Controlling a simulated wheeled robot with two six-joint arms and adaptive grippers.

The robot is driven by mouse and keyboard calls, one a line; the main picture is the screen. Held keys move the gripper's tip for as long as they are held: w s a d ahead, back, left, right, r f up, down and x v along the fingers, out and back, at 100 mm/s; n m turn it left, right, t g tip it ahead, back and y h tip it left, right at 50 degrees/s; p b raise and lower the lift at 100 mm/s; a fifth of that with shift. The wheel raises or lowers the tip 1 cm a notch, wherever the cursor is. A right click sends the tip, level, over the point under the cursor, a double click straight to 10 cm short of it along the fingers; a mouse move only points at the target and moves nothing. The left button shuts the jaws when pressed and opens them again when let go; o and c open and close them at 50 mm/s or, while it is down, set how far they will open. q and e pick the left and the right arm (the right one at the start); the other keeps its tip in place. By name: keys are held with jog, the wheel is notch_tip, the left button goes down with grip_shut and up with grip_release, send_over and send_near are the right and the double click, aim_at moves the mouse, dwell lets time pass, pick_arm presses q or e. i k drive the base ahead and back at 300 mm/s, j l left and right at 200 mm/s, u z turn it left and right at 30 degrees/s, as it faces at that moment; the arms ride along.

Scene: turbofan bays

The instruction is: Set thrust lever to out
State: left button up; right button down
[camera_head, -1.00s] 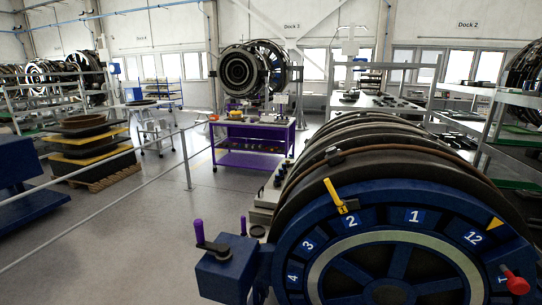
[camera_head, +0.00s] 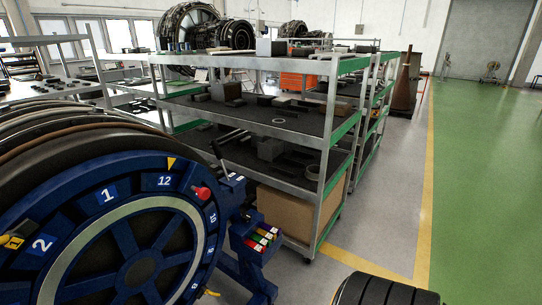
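A blue turbofan stand wheel (camera_head: 115,205) with numbered plates fills the lower left. At its right side a dark lever (camera_head: 219,156) points up and slightly left from a small blue bracket (camera_head: 233,185) with pale label plates. I cannot read those labels or tell for certain whether this is the thrust lever. A red knob (camera_head: 202,193) sits on the wheel's rim beside it. Below the lever, a blue box (camera_head: 257,242) carries small red, green, yellow and white parts. Neither of my grippers is in view.
A metal shelf rack (camera_head: 318,140) with dark parts and a cardboard box (camera_head: 288,213) stands close behind the lever. A yellow floor line (camera_head: 424,200) borders the green floor (camera_head: 485,170), which is open on the right. A yellow handle (camera_head: 13,241) shows at the left edge.

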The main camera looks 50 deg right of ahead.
aim_at(215, 145)
jog(key=z, duration=1.3)
